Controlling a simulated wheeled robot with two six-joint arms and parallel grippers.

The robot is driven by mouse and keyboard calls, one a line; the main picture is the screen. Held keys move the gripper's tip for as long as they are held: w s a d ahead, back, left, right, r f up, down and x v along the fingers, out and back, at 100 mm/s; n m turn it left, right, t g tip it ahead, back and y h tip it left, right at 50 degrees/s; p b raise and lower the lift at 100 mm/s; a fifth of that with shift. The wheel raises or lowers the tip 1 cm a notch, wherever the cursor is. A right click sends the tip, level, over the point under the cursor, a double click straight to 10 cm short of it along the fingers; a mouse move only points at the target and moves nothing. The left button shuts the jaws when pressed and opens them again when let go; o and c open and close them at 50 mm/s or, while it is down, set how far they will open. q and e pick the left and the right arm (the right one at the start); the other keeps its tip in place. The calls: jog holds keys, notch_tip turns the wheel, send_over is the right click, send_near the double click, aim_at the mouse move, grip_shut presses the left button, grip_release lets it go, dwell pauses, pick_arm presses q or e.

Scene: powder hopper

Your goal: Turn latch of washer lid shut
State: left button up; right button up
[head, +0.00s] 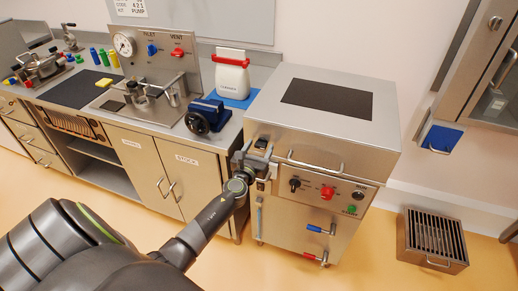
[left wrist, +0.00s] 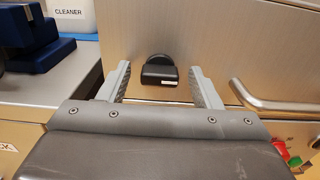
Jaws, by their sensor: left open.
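The washer is a steel box with a lid (head: 334,100) at the right of the head view, and its lid is down. The latch is a small black turn-handle on the lid's front face, left of the lid's bar handle (head: 316,162). In the left wrist view the latch (left wrist: 158,72) has a rounded base and a wide grip with a white mark. My left gripper (head: 257,155) is at the washer's front left corner. In the left wrist view its open fingers (left wrist: 160,80) stand on either side of the latch, with visible gaps. My right gripper is not in view.
The washer's front panel has a black knob (head: 294,185), a red button (head: 327,193) and a green button (head: 351,209). A blue vise-like device (head: 208,115) and a white cleaner bottle (head: 231,79) stand on the counter to the left. A floor grate (head: 435,235) lies at right.

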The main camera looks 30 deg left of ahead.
pick_arm(q)
jog(key=shift+w, duration=0.2)
jog(key=c, duration=1)
